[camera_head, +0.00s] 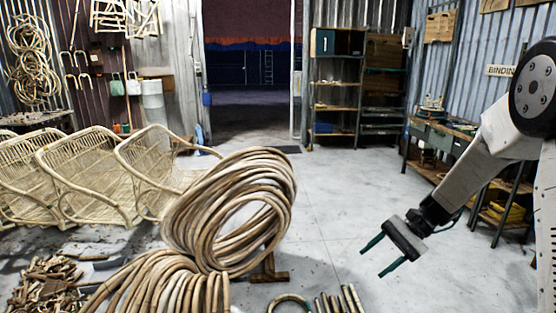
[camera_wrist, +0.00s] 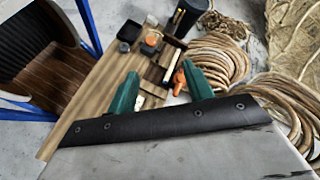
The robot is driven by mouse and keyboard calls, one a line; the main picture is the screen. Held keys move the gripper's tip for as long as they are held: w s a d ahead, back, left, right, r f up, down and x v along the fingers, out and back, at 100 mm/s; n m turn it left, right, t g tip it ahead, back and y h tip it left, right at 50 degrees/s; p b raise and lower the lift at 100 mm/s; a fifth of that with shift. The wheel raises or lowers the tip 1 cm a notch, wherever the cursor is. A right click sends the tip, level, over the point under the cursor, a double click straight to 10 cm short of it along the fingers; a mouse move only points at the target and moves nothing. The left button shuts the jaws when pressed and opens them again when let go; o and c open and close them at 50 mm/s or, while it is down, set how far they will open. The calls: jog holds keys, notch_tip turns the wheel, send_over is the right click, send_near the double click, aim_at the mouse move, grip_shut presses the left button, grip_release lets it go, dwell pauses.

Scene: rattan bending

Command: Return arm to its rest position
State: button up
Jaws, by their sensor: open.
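My gripper (camera_head: 376,257) hangs at the right of the head view, at the end of my arm. Its two dark green fingers are apart, with nothing between them, above the grey floor. In the wrist view my gripper (camera_wrist: 160,90) shows its two green fingers spread, with a wooden bench top behind them. No object is held.
Large rattan coils (camera_head: 235,205) stand left of my gripper. Several woven rattan chair frames (camera_head: 85,180) line the left. A workbench (camera_head: 447,135) stands at right under the BINDING sign. The doorway (camera_head: 250,70) is open and the middle floor (camera_head: 330,180) is clear.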

jog(key=s+a+r+n+h, duration=0.2)
jog(key=s+r+n+h, duration=0.35)
jog(key=s+r, duration=0.85)
jog(key=s+d+n+t+h, duration=0.1)
jog(key=s+d+t+h, duration=0.1)
jog(key=s, duration=0.5)
jog(key=s+d+r+n+t+h, duration=0.1)
jog(key=s+n+t+h, duration=0.1)
jog(key=s, duration=0.5)
jog(key=shift+s+d+h, duration=0.3)
jog(key=shift+d+h, duration=0.1)
jog(key=shift+h, duration=0.25)
